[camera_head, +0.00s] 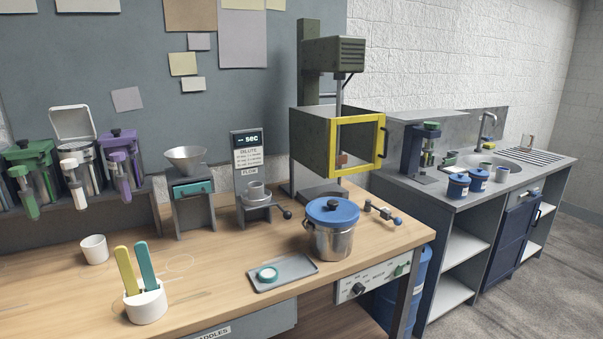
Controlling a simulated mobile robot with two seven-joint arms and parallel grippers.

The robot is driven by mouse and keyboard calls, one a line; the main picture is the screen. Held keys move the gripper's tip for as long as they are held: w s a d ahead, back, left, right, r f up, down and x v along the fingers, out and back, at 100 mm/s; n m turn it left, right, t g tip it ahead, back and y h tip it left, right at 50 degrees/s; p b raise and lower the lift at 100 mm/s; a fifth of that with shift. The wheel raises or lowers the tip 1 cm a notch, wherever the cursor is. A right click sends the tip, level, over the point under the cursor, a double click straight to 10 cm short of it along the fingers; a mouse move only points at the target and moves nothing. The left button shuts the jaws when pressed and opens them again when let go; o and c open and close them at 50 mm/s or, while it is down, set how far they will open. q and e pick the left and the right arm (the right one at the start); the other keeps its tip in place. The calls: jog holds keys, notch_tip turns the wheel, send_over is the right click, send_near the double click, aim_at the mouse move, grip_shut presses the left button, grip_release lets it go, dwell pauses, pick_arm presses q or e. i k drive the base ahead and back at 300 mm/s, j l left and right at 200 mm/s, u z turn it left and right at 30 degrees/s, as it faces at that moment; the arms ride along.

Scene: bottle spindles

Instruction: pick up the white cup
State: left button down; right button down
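The white cup (94,249) stands upright on the wooden bench at the left, behind a white holder. It looks empty, and nothing touches it. A larger white holder (147,304) stands in front of it and to its right, with a yellow paddle (127,270) and a teal paddle (147,265) upright in it. Neither of my grippers shows in this view.
A grey tray (298,268), a blue-lidded metal pot (331,228), a funnel stand (190,190) and a cup stand (254,205) occupy the bench to the right. Green, white and purple dispensers (75,175) overhang behind the cup. The wood around the cup is clear.

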aim_at(94, 247)
jog(key=u, duration=1.25)
